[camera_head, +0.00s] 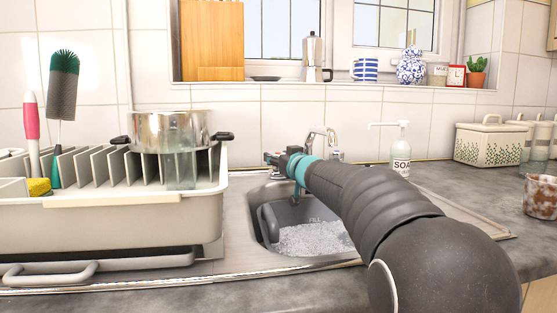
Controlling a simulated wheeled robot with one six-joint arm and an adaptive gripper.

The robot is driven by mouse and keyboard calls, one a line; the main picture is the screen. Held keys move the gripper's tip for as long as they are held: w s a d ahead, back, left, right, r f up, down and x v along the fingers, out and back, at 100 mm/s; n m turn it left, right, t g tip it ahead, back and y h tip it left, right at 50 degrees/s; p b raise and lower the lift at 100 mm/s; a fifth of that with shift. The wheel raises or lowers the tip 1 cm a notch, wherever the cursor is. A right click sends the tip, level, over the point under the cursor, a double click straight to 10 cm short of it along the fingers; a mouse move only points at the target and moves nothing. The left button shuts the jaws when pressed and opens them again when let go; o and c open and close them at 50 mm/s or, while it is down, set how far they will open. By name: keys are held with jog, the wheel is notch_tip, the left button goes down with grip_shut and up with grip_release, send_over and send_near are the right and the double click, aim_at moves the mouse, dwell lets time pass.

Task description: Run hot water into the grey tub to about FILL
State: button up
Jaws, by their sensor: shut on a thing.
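The grey tub (290,214) sits in the sink, with the word FILL on its far inner wall. White suds (312,240) cover the contents below that word. My arm hides the tub's right part. The chrome tap (323,136) rises behind the sink; no stream of water shows. My gripper (272,158) is just left of the tap's spout, above the tub's far side. It is shut on what seems to be the tap's left handle, mostly hidden by the fingers.
A dish rack (110,222) with a steel pot (170,132), brushes and a sponge fills the left. A soap bottle (400,158) stands right of the tap. A patterned bread bin (490,146) and a brownish mug (540,196) are at the right. The right counter is mostly clear.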

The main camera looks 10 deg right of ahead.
jog(key=o, duration=1.2)
jog(key=shift+c, duration=0.2)
jog(key=shift+s, duration=0.1)
jog(key=v, duration=1.2)
